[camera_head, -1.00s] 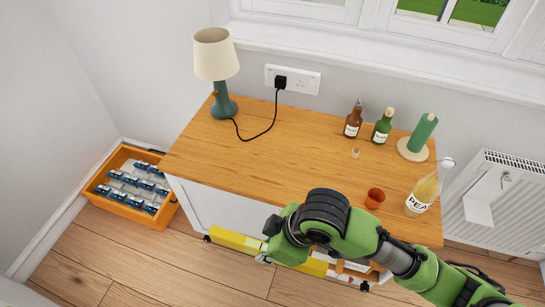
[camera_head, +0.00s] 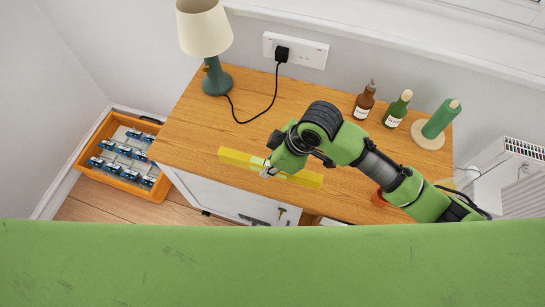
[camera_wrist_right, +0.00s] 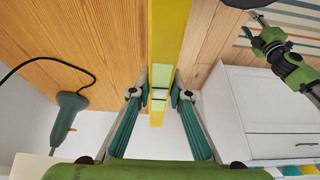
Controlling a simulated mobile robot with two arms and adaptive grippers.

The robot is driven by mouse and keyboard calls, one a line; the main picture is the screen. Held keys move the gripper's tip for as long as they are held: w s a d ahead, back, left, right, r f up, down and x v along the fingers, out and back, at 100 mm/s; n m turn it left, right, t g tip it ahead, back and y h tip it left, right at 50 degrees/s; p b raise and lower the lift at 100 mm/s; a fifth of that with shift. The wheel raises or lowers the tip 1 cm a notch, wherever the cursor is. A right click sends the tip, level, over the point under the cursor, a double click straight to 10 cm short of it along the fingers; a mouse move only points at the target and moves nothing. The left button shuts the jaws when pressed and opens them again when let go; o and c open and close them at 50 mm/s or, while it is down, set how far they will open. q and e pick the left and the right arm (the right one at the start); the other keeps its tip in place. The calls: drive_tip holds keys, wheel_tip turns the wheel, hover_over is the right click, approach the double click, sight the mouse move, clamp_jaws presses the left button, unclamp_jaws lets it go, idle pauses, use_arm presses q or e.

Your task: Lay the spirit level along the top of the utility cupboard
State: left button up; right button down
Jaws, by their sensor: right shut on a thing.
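The spirit level (camera_head: 303,178) is a long yellow bar. My right gripper (camera_head: 268,170) is shut on it near its middle. In the head view the level lies over the wooden top of the utility cupboard (camera_head: 190,135), slanting roughly along its front edge. In the right wrist view the level (camera_wrist_right: 166,30) runs away between my fingers, with worktop on its left and floor on its right. Whether it touches the top I cannot tell. A green arm (camera_wrist_right: 285,62) of mine shows at the wrist view's upper right; its jaw state is unclear.
A lamp (camera_head: 205,35) with a cord stands at the top's back left. A brown bottle (camera_head: 364,103), a green bottle (camera_head: 397,110) and a green roll on a stand (camera_head: 438,122) stand back right. A terracotta cup (camera_head: 379,199) is partly behind my arm. An orange crate (camera_head: 85,172) is on the floor.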

drive_tip(key=w+f, duration=0.6)
drive_tip(key=shift+w+d+f, duration=0.15)
drive_tip(key=shift+d, duration=0.15)
drive_tip(key=shift+w+f+p, duration=0.15)
drive_tip(key=shift+f+p, duration=0.15)
drive_tip(key=shift+f, duration=0.05)
drive_tip(key=shift+f+p, duration=0.3)
drive_tip(key=shift+f, duration=1)
drive_tip(key=shift+f, duration=0.2)
drive_tip(key=c, duration=1.9)
unclamp_jaws()
drive_tip(key=shift+r, duration=0.1)
drive_tip(key=v, duration=1.2)
